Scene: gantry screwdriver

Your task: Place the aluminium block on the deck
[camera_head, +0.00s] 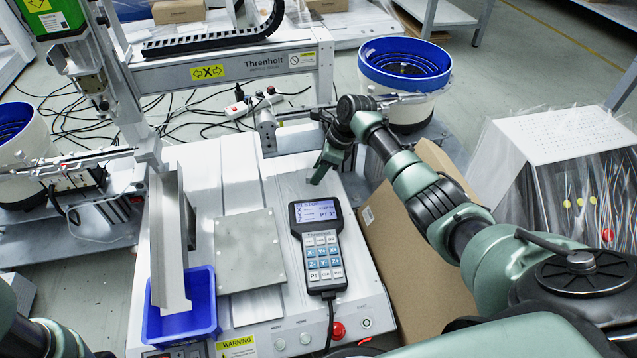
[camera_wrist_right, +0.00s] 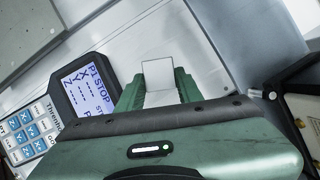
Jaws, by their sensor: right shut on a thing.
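My right gripper (camera_head: 318,172) reaches down over the back right part of the white deck (camera_head: 195,165), behind the teach pendant. In the right wrist view, its green fingers (camera_wrist_right: 159,88) are closed on the aluminium block (camera_wrist_right: 158,74), a small silver piece with a square pale face. In the head view I cannot pick out the block behind the fingers. I cannot tell whether it touches the deck. Only part of my left arm shows at the lower left; its gripper is out of view.
The teach pendant (camera_head: 318,240) and a grey plate (camera_head: 250,250) lie on the deck. A blue bin (camera_head: 205,315) sits at the front left. A cardboard box (camera_head: 400,255) stands right of the deck, and a blue-rimmed feeder bowl (camera_head: 404,65) behind. The gantry (camera_head: 250,65) spans the back.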

